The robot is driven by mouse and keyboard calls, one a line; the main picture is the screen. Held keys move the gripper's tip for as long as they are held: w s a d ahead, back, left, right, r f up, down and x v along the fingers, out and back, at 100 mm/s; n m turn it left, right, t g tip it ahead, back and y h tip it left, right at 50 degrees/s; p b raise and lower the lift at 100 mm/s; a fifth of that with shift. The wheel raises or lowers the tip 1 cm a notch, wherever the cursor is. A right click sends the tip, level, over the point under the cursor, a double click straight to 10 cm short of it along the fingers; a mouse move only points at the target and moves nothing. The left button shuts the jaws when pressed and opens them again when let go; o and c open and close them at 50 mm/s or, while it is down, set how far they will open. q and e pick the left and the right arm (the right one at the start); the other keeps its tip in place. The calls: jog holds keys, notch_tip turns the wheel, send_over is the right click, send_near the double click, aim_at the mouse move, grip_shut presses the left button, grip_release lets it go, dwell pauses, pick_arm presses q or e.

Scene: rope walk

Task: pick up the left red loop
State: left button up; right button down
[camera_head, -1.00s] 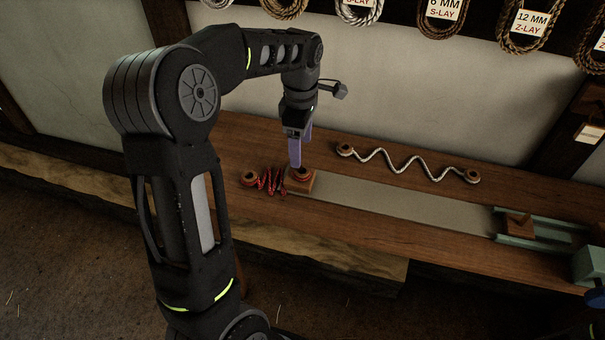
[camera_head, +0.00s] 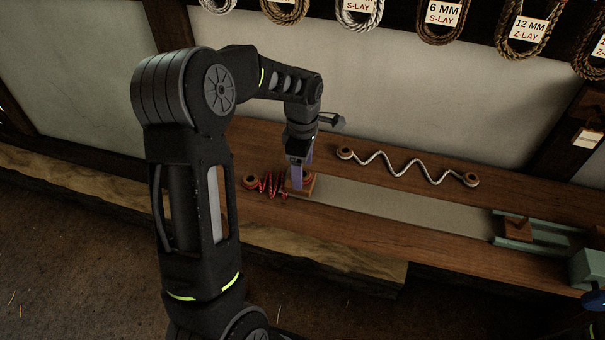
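A red rope (camera_head: 270,185) lies in zigzags at the left part of the wooden bench. Its left end has a round brown and red loop (camera_head: 250,182) lying on the bench. Its other red loop (camera_head: 308,181) sits on a small wooden block (camera_head: 315,187) and is partly hidden by my fingers. My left gripper (camera_head: 302,178) points down over this block, with its purple fingers reaching to the loop there. Two fingers show, one partly behind the other, and I cannot tell whether they grip the loop.
A white rope (camera_head: 405,168) with round ends lies behind the grey strip (camera_head: 410,208). A green carriage (camera_head: 512,228) with a wooden block stands at the right. Rope coils hang on the wall. My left arm covers the bench's left side.

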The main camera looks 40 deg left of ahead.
pick_arm(q)
jog(key=shift+f, duration=0.45)
jog(key=shift+c, duration=0.6)
jog(key=c, duration=1)
jog(key=shift+o, duration=0.2)
jog(key=shift+r, duration=0.15)
notch_tip(320, 180, up, 18)
jog(key=shift+b, duration=0.45)
